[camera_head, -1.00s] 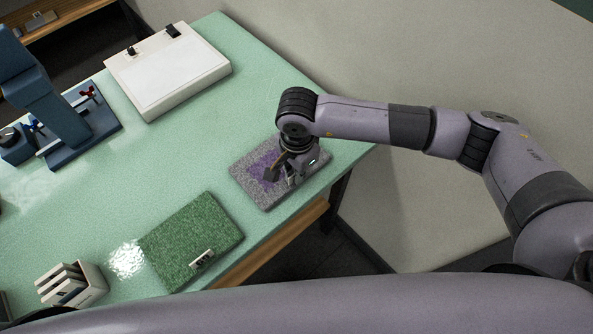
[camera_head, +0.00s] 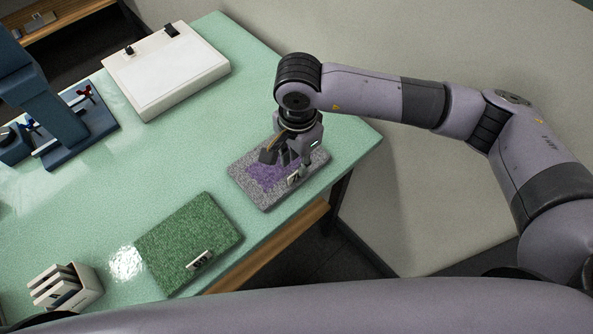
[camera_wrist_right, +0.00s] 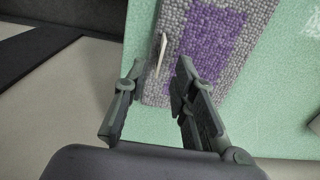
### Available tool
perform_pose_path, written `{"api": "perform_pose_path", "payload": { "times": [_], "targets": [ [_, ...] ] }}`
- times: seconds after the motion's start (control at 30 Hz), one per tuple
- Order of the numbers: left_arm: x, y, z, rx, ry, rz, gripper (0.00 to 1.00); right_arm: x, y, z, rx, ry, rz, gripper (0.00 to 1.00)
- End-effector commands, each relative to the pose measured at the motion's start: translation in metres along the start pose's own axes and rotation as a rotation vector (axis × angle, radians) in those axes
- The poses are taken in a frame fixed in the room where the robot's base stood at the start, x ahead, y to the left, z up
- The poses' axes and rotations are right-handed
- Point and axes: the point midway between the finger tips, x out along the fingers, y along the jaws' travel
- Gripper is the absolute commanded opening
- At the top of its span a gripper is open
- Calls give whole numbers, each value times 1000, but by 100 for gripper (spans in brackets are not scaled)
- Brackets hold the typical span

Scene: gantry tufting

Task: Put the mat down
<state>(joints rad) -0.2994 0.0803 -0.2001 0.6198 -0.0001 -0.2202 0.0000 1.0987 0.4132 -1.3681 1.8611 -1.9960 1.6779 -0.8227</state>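The grey mat (camera_head: 245,178) with a purple patch lies flat on the green table (camera_head: 130,190), near its right end. It also shows in the right wrist view (camera_wrist_right: 172,22). A small pale tag (camera_head: 293,180) stands at the mat's near edge, and in the right wrist view the tag (camera_wrist_right: 162,52) shows beyond the gap between the fingers. My right gripper (camera_head: 287,163) is just above the mat, pointing down. My left gripper is not in view.
A green mat (camera_head: 188,240) with a tag lies to the left. A white holder (camera_head: 88,291) with upright pieces stands at lower left. A white flat board (camera_head: 165,75) and a blue machine (camera_head: 75,130) stand farther back. The table between them is clear.

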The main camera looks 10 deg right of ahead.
Motion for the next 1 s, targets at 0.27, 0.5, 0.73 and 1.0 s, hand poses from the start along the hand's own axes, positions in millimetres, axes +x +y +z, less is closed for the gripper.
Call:
{"api": "perform_pose_path", "payload": {
  "times": [0.27, 0.5, 0.73, 1.0],
  "targets": [
    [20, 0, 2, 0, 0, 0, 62, -49, -1, 0, 0, 1, -3, 25],
    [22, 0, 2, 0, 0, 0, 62, -64, 0, 0, 0, 0, 1, 25],
    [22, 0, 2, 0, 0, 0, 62, -64, 0, 0, 0, 0, 1, 25],
    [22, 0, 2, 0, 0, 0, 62, -63, 0, 2, 0, -7, 0, 25]
  ]
}}
